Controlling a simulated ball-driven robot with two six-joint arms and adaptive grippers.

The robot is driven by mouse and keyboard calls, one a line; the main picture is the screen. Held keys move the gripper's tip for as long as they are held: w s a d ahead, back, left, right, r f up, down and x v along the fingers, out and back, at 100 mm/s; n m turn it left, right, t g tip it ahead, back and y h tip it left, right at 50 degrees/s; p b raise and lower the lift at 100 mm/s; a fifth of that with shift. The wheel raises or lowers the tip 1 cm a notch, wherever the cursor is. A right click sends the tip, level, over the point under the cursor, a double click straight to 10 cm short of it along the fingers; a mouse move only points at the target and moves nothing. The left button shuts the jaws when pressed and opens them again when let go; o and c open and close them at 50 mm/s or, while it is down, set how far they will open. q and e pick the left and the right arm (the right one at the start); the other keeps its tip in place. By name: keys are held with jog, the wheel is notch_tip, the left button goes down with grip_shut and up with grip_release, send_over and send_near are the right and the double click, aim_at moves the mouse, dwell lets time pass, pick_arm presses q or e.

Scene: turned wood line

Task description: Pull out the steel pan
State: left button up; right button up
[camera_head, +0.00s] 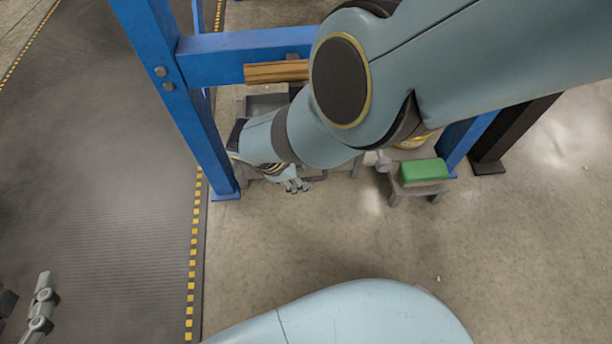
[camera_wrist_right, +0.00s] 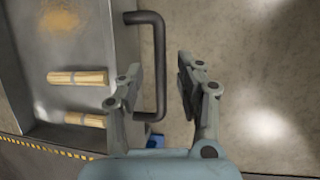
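The steel pan (camera_wrist_right: 110,35) is a grey metal tray at the left of the right wrist view, holding sawdust and wooden pieces. Its dark bar handle (camera_wrist_right: 160,62) sticks out to the right. My right gripper (camera_wrist_right: 158,72) is open, with one finger on each side of the handle bar; I cannot tell whether either touches. In the head view my right gripper (camera_head: 298,186) is low by the pan, under the blue frame, and my arm hides most of the pan. My left gripper (camera_head: 26,290) is at the lower left edge, partly cut off, its fingers apart and empty.
A blue frame (camera_head: 215,55) with a post (camera_head: 190,110) stands over the pan, with a wooden bar (camera_head: 275,71) across it. A small stool (camera_head: 412,190) carries a green block (camera_head: 423,171) to the right. A yellow-dashed dark mat (camera_head: 110,180) lies left. The floor in front is clear.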

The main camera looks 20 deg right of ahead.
pick_arm(q)
jog(key=shift+w+d+r+t, duration=0.2)
jog(key=shift+w+r+t, duration=0.1)
jog(key=shift+r, duration=0.15)
jog(key=shift+w+d+r+t, duration=0.2)
jog(key=shift+r+t, duration=0.1)
jog(key=shift+r, duration=0.15)
pick_arm(e)
jog(key=shift+d+f, duration=0.15)
jog(key=shift+f, duration=0.1)
grip_shut()
